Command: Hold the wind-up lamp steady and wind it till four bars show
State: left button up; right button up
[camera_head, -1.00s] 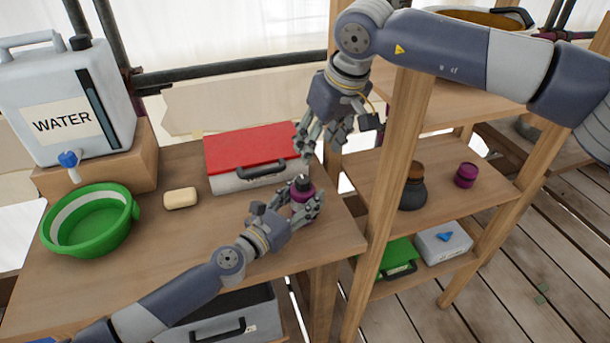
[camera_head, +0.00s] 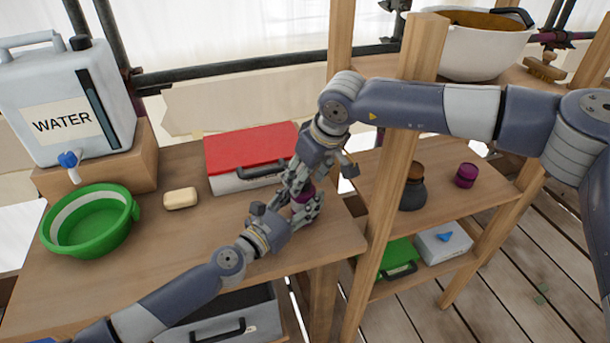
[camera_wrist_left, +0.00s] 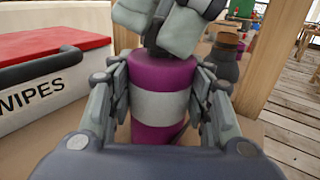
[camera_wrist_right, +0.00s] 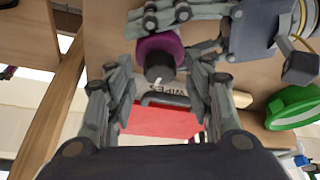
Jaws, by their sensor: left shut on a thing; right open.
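The wind-up lamp (camera_head: 301,207) is a purple upright cylinder near the table's right end. In the left wrist view the lamp (camera_wrist_left: 160,108) shows a grey band round its middle; no lit bars can be made out. My left gripper (camera_head: 303,210) is shut on its sides. My right gripper (camera_head: 296,186) is open just above the lamp. In the right wrist view the lamp's dark top knob (camera_wrist_right: 159,68) appears between the spread fingers; contact cannot be told.
A red-lidded wipes box (camera_head: 250,155) stands close behind the lamp. Soap (camera_head: 180,198), a green basin (camera_head: 90,222) and a water container (camera_head: 65,105) are farther left. A wooden shelf post (camera_head: 392,190) and a dark jar (camera_head: 412,188) are to the right.

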jog(key=shift+w+f, duration=0.1)
jog(key=shift+f, duration=0.1)
jog(key=c, duration=1.1)
jog(key=shift+o, duration=0.2)
jog(key=shift+m, duration=0.3)
